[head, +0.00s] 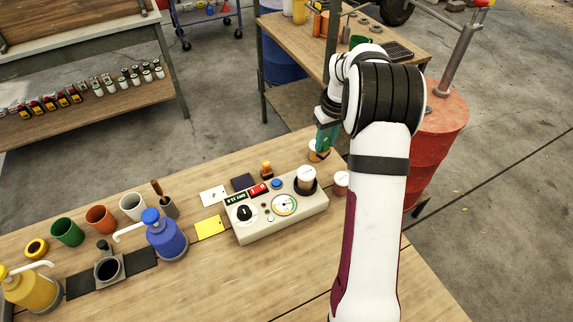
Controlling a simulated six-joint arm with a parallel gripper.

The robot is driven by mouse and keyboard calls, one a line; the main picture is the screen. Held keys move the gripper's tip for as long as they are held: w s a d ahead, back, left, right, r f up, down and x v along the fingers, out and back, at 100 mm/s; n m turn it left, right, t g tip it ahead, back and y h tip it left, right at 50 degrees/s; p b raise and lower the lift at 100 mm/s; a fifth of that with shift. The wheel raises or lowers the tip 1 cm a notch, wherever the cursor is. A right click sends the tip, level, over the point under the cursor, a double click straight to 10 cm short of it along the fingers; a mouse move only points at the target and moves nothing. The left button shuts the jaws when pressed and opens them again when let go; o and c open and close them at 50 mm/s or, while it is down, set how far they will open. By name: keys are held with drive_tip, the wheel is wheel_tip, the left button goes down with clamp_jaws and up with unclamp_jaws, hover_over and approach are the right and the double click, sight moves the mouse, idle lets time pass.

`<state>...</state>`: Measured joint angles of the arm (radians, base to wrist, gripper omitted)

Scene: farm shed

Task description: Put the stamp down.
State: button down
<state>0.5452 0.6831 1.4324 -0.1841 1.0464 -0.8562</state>
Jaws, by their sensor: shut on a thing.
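A small orange-topped block that looks like the stamp (266,170) stands on the bench behind the grey tester, beside a dark flat pad (243,182). My gripper (322,150) is farther right, low over the bench's back edge, apart from the stamp. Its teal fingers are shut on a small white and orange-brown jar (314,147). The fingers hide part of the jar, and I cannot tell whether it touches the bench.
A white card (213,195) and yellow card (210,228) lie left. Blue pump bottle (165,238) and cups stand farther left. The front bench is clear.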

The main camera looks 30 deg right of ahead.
drive_tip(key=w+a+f, duration=0.4)
drive_tip(key=w, duration=0.1)
drive_tip(key=w+a+f, duration=0.2)
drive_tip(key=w, duration=0.1)
drive_tip(key=shift+a+f, duration=0.15)
drive_tip(key=shift+a, duration=0.2)
drive_tip(key=shift+f, duration=2.2)
drive_tip(key=c, duration=0.7)
unclamp_jaws()
drive_tip(key=shift+o, duration=0.2)
wheel_tip(320, 180, up, 12)
drive_tip(key=s, duration=0.2)
drive_tip(key=s+a+r+m, duration=0.2)
drive_tip(key=s+a+r, duration=0.6)
drive_tip(key=s+a, duration=0.2)
drive_tip(key=s+a+m+g+y, duration=0.1)
drive_tip(key=s+a, duration=0.4)
drive_tip(key=s, duration=0.8)
drive_tip(key=s+a+m+g, duration=0.1)
drive_tip(key=s+a, duration=0.5)
drive_tip(key=s, duration=0.7)
drive_tip(key=shift+s+f+m+y, duration=0.3)
drive_tip(key=shift+f+m+y, duration=0.1)
drive_tip(key=shift+m, duration=0.3)
